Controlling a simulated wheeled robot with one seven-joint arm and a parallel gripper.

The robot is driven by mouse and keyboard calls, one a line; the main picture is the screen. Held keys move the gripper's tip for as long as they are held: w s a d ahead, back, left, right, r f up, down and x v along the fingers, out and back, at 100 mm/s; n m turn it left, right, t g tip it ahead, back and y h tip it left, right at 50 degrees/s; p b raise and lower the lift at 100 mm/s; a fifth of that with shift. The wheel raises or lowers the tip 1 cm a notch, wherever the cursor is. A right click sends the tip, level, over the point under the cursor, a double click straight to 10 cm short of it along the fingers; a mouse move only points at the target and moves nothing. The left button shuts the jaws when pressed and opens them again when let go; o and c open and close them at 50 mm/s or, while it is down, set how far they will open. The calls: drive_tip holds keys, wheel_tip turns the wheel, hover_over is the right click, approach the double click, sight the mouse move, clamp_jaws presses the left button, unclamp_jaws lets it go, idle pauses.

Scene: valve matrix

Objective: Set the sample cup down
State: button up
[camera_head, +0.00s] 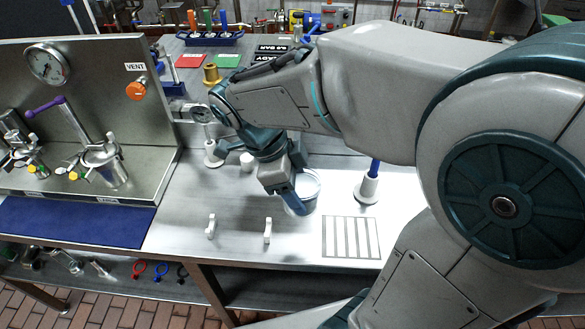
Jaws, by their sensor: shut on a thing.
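The sample cup (311,188) is a round, silvery metal vessel above or on the steel bench top, right of the middle of the picture. My gripper (296,203) points down at the cup's left and near side and is shut on it. The finger and the wrist hide part of the cup's wall. I cannot tell whether the cup's base touches the bench.
A striped plate (351,238) lies at the front right. Two small white pegs (267,230) stand on the front bench. A gauge stand (212,155) and valve panel (132,90) are left.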

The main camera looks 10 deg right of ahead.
drive_tip(key=w+d+f, duration=0.1)
drive_tip(key=w+f, duration=0.1)
drive_tip(key=w, duration=0.2)
drive_tip(key=w+d+f, duration=0.1)
drive_tip(key=w+f, duration=0.1)
drive_tip(key=w, duration=0.1)
drive_tip(key=w+d+f+p, duration=0.1)
drive_tip(key=w+f, duration=0.2)
drive_tip(key=w, duration=0.1)
drive_tip(key=shift+w+d, duration=0.25)
drive_tip(key=shift+w, duration=0.1)
drive_tip(key=shift+f+p, duration=0.3)
drive_tip(key=shift+f, duration=1.7)
drive_tip(key=shift+f, duration=0.1)
drive_tip(key=o, duration=1.2)
